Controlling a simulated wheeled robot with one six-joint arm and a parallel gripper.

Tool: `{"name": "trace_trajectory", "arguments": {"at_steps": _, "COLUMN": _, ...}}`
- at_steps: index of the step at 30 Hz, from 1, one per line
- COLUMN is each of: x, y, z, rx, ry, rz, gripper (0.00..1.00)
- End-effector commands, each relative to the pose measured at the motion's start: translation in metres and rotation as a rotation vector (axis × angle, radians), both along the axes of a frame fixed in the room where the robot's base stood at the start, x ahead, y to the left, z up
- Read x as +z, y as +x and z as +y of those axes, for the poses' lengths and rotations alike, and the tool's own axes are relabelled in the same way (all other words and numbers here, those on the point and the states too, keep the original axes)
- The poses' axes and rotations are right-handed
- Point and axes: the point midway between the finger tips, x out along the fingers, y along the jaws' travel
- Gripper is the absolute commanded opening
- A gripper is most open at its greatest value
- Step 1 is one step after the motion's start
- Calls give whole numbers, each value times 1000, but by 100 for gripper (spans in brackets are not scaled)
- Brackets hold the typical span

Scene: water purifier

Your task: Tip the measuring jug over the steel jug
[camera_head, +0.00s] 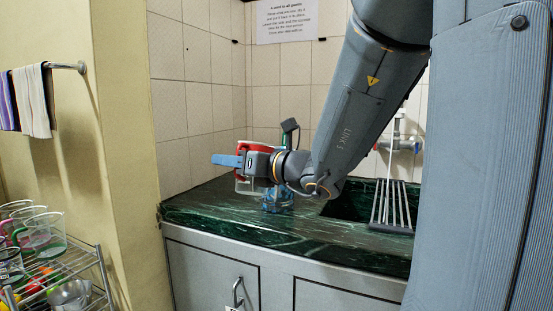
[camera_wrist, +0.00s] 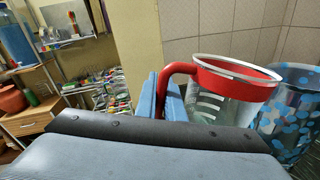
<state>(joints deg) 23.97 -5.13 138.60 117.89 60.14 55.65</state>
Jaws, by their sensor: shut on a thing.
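The measuring jug (camera_wrist: 225,95) is clear, with white marks, a red band at its rim and a red handle. It also shows in the head view (camera_head: 243,185), partly behind my gripper (camera_head: 228,161). In the wrist view my gripper's blue fingers (camera_wrist: 166,96) are shut on the red handle. The jug looks about upright, its rim near level. A blue-spotted jug (camera_wrist: 292,112), seemingly the steel jug, is just to its right in the wrist view. In the head view a blue-spotted body (camera_head: 277,200) stands on the counter below my gripper, its upper part hidden.
The dark green counter (camera_head: 310,235) has a sink with a steel rack (camera_head: 393,205) at the right. Tiled walls close in behind. A wire shelf with cups and bowls (camera_head: 45,255) stands at the lower left, past a yellow wall edge (camera_head: 125,150).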

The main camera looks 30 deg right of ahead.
Motion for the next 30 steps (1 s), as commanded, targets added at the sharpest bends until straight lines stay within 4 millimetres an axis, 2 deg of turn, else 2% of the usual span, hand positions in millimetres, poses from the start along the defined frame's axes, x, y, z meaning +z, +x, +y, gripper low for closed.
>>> {"name": "trace_trajectory", "arguments": {"at_steps": 18, "x": -30, "y": -4, "z": 8, "rx": -5, "ry": -159, "rz": -114, "gripper": 0}}
{"name": "trace_trajectory", "arguments": {"at_steps": 30, "x": -39, "y": -6, "z": 11, "rx": -6, "ry": -226, "rz": -161, "gripper": 0}}
